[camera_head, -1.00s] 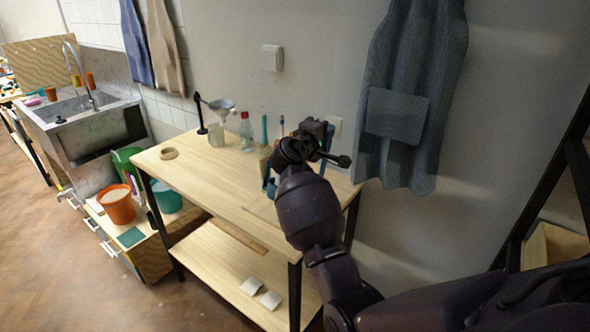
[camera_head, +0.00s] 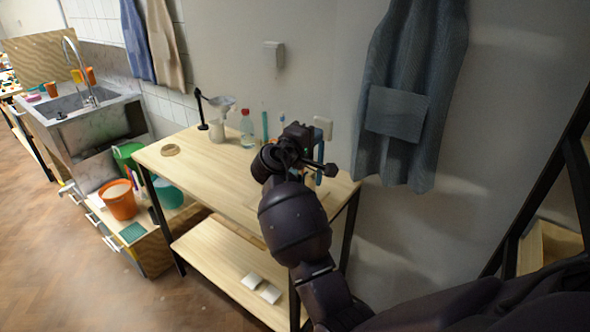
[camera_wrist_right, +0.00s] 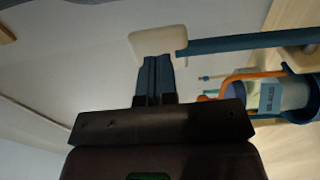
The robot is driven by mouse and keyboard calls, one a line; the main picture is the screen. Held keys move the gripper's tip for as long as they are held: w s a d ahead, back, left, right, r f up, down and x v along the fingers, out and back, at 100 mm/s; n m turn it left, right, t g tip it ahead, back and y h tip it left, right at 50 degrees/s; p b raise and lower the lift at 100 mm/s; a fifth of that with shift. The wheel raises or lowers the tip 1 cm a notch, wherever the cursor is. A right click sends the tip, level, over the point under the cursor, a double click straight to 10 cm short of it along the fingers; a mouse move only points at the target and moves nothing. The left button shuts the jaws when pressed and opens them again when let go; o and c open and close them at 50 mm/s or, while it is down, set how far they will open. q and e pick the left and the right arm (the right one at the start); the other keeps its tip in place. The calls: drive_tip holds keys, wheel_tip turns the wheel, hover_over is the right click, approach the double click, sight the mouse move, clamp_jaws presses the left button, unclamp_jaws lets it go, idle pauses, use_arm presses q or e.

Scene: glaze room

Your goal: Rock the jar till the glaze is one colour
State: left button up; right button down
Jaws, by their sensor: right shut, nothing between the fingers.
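A small labelled jar (camera_wrist_right: 270,97), pale with a grey-blue label, shows at the right of the right wrist view. An orange band (camera_wrist_right: 240,80) and a blue frame (camera_wrist_right: 300,108) lie around it. The glaze colour inside cannot be made out. A long blue bar (camera_wrist_right: 250,40) reaches toward my right gripper (camera_wrist_right: 157,72), which is shut and empty, with its blue-grey fingertips just left of the bar's end. In the head view my right wrist hides most of this; a blue upright (camera_head: 319,163) shows behind it. My left gripper is out of view.
The wooden table (camera_head: 205,170) is bare at its front left. Aprons (camera_head: 405,100) hang on the wall. An orange bucket (camera_head: 119,200) stands lower left.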

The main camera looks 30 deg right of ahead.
drive_tip(key=shift+w+d, duration=0.1)
drive_tip(key=shift+d, duration=0.05)
drive_tip(key=shift+x, duration=2)
drive_tip(key=shift+f, duration=0.1)
drive_tip(key=shift+w+d+f+b, duration=0.2)
drive_tip(key=shift+w+d+b, duration=0.05)
drive_tip(key=shift+d, duration=0.3)
drive_tip(key=shift+w+d+f+b, duration=0.2)
drive_tip(key=shift+w+d+b, duration=0.05)
drive_tip(key=shift+d, duration=0.35)
drive_tip(key=shift+w+d+f, duration=0.1)
drive_tip(key=shift+w+d, duration=0.05)
drive_tip(key=shift+d, duration=0.3)
